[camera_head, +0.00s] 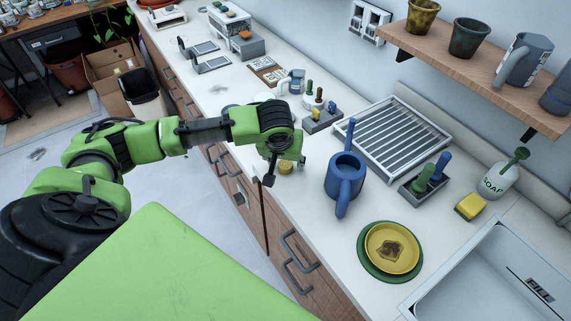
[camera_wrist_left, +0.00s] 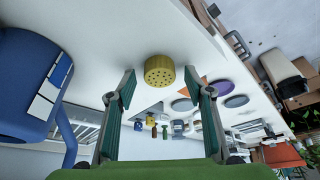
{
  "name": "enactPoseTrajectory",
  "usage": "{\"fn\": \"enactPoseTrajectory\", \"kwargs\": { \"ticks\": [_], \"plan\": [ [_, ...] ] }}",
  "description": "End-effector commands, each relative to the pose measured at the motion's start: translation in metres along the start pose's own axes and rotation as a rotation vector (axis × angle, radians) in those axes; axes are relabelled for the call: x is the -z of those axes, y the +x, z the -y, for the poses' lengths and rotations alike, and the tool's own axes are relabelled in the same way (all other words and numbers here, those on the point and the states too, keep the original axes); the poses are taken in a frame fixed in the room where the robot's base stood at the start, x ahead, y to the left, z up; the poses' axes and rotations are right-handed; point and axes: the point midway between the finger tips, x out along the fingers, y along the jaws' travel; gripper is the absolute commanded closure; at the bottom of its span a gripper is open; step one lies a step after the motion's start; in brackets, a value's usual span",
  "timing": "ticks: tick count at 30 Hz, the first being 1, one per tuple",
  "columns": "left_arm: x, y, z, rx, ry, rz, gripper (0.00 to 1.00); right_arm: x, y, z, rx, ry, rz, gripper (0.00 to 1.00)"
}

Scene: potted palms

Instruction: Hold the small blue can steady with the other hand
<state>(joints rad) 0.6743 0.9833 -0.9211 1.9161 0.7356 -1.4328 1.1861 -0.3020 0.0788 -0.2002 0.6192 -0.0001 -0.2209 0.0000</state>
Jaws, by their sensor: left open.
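The small blue can (camera_head: 345,178) stands upright on the white counter (camera_head: 318,222), with its long spout or handle toward the front. In the left wrist view a large blue body with white label patches (camera_wrist_left: 28,80), seemingly the same can, fills the left edge, outside my fingers. My left gripper (camera_head: 286,166) is open over the counter to the left of the can, not touching it. A small yellow round piece with holes in its face (camera_wrist_left: 159,71) sits just beyond and between the open fingertips; it also shows under the gripper in the head view (camera_head: 286,168). My right gripper is not in view.
A dish rack (camera_head: 392,138) stands behind the can, and a grey caddy with brushes (camera_head: 423,188) to its right. A yellow plate on a green one (camera_head: 391,248) lies in front. A yellow sponge (camera_head: 470,206), soap bottle (camera_head: 498,180) and sink (camera_head: 480,270) are further right.

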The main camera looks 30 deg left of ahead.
Motion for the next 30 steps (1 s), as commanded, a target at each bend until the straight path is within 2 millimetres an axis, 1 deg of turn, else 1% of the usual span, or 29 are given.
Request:
{"fn": "enactPoseTrajectory", "kwargs": {
  "ticks": [9, 11, 12, 13, 25, 30],
  "plan": [
    [0.0, 0.0, 0.0, 0.0, 0.0, 0.0, 0.52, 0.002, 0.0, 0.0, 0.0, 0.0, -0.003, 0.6],
    [0.0, 0.0, 0.0, 0.0, 0.0, 0.0, 0.68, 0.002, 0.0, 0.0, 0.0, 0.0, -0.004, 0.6],
    [0.0, 0.0, 0.0, 0.0, 0.0, 0.0, 0.78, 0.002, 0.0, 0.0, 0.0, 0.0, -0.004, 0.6],
    [0.0, 0.0, 0.0, 0.0, 0.0, 0.0, 0.83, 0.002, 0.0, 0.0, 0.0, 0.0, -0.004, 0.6],
    [0.001, -0.001, 0.0, 0.0, 0.0, 0.0, 0.84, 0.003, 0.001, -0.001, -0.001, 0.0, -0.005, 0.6],
    [0.005, -0.011, -0.001, -0.001, -0.001, -0.002, 0.84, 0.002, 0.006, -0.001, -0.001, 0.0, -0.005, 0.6]
  ]
}}
